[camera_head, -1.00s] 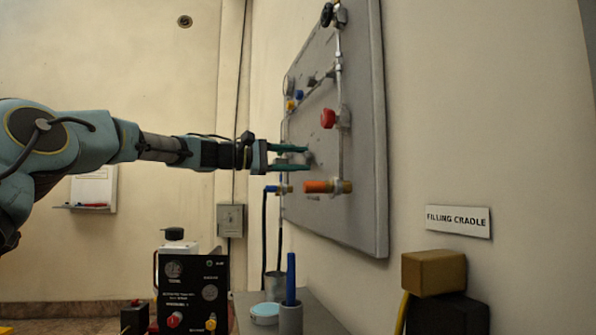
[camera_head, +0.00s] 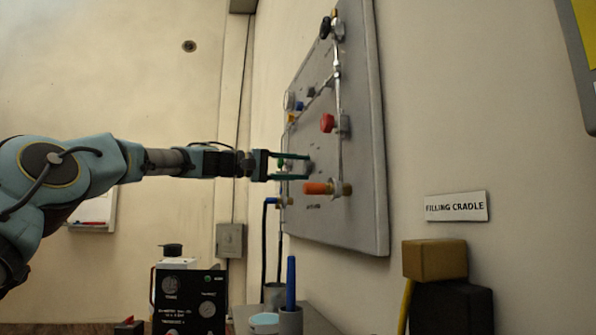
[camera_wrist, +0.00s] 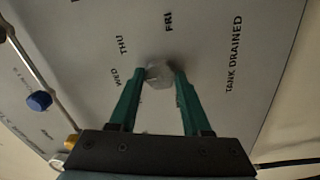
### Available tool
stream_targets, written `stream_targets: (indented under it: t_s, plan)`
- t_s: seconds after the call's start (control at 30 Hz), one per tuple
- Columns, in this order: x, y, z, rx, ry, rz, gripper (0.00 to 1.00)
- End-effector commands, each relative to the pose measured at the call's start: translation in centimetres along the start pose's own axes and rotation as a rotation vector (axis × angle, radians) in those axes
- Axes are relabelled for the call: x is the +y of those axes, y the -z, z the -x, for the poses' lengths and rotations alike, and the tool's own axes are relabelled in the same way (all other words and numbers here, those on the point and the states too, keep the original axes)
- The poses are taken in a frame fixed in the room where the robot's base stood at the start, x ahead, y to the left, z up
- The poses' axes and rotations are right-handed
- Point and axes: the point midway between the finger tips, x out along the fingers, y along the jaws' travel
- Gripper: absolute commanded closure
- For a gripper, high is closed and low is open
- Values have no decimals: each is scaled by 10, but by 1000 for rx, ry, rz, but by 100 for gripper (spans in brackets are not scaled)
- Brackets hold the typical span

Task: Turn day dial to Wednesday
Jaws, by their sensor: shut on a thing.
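The day dial is a small grey faceted knob (camera_wrist: 159,74) on the grey wall panel (camera_head: 362,150). In the wrist view the words WED, THU and FRI are printed around it, with TANK DRAINED to the right. I cannot make out a pointer on the knob. My gripper (camera_wrist: 161,76) has its two green fingers on either side of the knob, shut on it. In the head view my gripper (camera_head: 309,168) reaches the panel from the left, and the knob is partly hidden by the fingers.
The panel also bears a red knob (camera_head: 327,123), an orange handle (camera_head: 318,188) just below my fingers, and pipes. A blue knob (camera_wrist: 39,101) shows at left in the wrist view. Below stand a black box (camera_head: 189,300) and a blue pen (camera_head: 291,281) in a cup.

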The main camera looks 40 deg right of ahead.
Motion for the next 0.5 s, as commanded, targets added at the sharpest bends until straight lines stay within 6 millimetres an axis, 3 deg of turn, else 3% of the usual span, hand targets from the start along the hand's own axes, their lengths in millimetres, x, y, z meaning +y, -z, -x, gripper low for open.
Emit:
stream_targets:
  t_s: [0.37,0.4,0.5]
  plan:
    - [-1,-1,0,-4,2,-2,100]
    - [-1,-1,0,-4,2,-2,48]
    - [-1,-1,0,-3,2,-2,37]
